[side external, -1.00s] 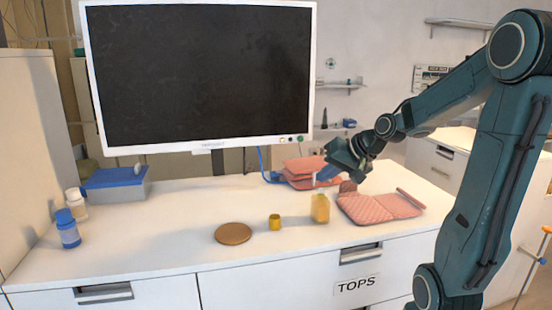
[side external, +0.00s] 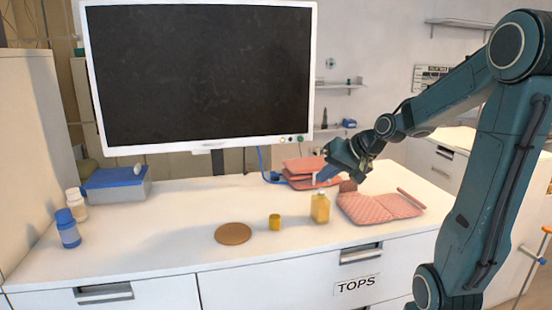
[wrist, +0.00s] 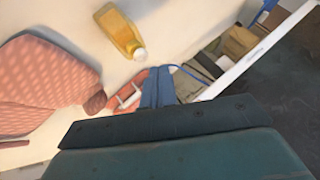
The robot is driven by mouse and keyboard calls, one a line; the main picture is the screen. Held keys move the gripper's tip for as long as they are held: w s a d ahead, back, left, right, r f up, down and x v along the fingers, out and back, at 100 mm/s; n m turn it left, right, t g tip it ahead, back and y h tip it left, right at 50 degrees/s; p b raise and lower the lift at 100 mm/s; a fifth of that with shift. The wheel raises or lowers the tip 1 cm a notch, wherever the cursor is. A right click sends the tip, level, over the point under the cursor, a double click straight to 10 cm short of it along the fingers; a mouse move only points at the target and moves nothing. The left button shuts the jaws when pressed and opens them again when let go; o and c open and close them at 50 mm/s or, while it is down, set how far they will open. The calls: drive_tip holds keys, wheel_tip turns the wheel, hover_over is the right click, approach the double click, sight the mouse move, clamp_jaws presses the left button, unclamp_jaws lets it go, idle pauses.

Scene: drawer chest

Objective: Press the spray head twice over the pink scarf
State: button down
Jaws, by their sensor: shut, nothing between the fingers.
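The yellow bottle (side external: 320,209) stands upright on the white counter, and it also shows in the wrist view (wrist: 118,30). Its pale spray head (wrist: 139,54) is on top. The pink quilted scarf (side external: 370,209) lies folded just right of the bottle; it fills the left of the wrist view (wrist: 45,75). My gripper (side external: 317,181) is above and slightly behind the bottle in the side view, its blue fingers together and empty. In the wrist view the fingers (wrist: 157,72) appear beside the spray head, apart from it. Whether they are directly over it cannot be told.
A stack of pink cloths (side external: 297,168) lies behind the bottle. A small yellow cup (side external: 274,222) and a brown disc (side external: 233,234) stand left of it. A monitor (side external: 200,75) rises at the back. Blue-capped bottle (side external: 68,230) stands far left. The counter's left-middle is clear.

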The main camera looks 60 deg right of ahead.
drive_tip(key=shift+f, duration=0.95)
idle(1.2)
drive_tip(key=shift+r, duration=0.9)
drive_tip(key=shift+r, duration=0.15)
drive_tip(key=shift+r, duration=2.9)
idle(0.7)
drive_tip(key=shift+r, duration=1.4)
drive_tip(key=shift+f, duration=0.1)
